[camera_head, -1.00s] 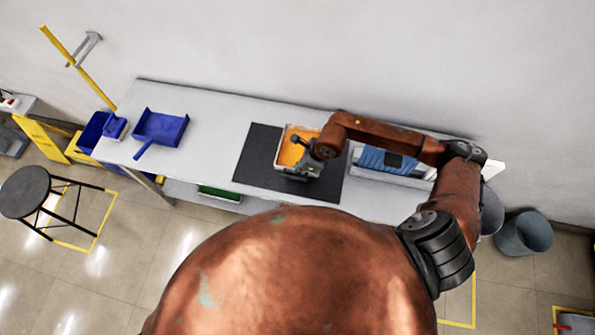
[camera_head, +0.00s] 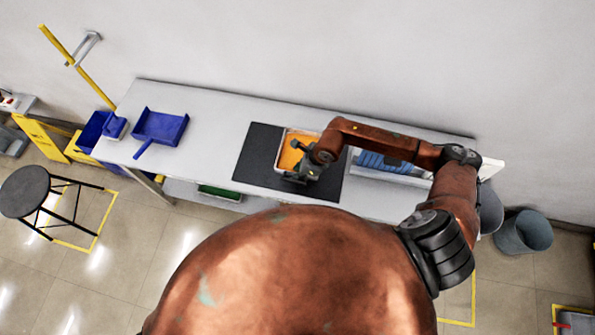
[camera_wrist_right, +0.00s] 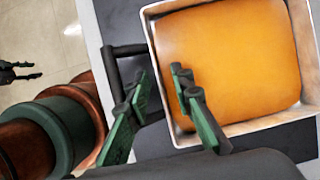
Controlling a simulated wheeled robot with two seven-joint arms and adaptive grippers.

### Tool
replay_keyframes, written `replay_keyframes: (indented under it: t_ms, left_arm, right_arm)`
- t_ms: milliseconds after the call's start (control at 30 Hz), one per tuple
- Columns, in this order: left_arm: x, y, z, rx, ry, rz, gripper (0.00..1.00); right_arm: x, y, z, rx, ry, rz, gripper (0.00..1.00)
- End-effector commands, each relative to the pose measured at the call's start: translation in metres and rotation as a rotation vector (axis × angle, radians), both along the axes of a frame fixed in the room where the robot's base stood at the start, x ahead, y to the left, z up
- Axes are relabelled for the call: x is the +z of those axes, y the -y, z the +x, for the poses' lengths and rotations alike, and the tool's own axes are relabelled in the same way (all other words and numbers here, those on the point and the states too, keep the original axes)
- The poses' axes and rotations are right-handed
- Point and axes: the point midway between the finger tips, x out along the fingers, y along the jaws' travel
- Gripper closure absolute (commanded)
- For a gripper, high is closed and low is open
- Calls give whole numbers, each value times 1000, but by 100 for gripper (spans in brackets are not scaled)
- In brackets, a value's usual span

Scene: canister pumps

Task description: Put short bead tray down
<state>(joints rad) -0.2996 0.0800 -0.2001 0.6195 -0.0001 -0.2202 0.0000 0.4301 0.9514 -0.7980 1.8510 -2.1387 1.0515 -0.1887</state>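The short bead tray, a pale tray (camera_head: 283,138) filled with orange, stands on the dark mat (camera_head: 258,160) on the bench. In the right wrist view its pale wall (camera_wrist_right: 241,128) and black side handle (camera_wrist_right: 112,62) show around the orange fill (camera_wrist_right: 235,60). My right gripper (camera_head: 300,160) is at the tray's near side. In the wrist view its green-padded fingers (camera_wrist_right: 158,85) are apart, one over the tray's inside and one outside at the handle. Part of the handle is hidden. A small dark two-pronged shape, apparently my left gripper (camera_wrist_right: 18,73), is far from the tray with its prongs apart.
A blue rack (camera_head: 378,163) stands right of the mat, partly behind my right arm. A blue scoop-like tray (camera_head: 160,128) lies on the left of the bench (camera_head: 215,130). Bare bench lies between it and the mat. A stool (camera_head: 25,190) and a bin (camera_head: 524,232) stand on the floor.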

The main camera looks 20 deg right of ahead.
Motion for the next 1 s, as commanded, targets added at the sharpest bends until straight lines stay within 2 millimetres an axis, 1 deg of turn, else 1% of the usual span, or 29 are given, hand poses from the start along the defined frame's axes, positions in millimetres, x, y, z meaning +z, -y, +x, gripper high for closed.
replay_keyframes:
  t_ms: [167,267,367,600,700,833,1000]
  left_arm:
    - [1,0,0,0,0,0,60]
    - [1,0,0,0,0,0,60]
    - [0,0,0,0,0,0,60]
    - [-3,0,0,0,0,0,60]
    - [-5,0,0,0,0,0,60]
    - [-6,0,-1,0,-1,0,60]
    - [-6,0,-1,0,-1,0,60]
  right_arm:
    - [1,0,0,0,-1,1,78]
    - [7,2,-1,0,1,0,78]
    - [21,7,-5,1,1,-1,78]
    - [68,23,-16,2,3,-2,78]
    - [85,29,-21,1,3,-2,78]
    - [101,34,-25,-1,1,-2,78]
    - [111,36,-28,0,0,0,78]
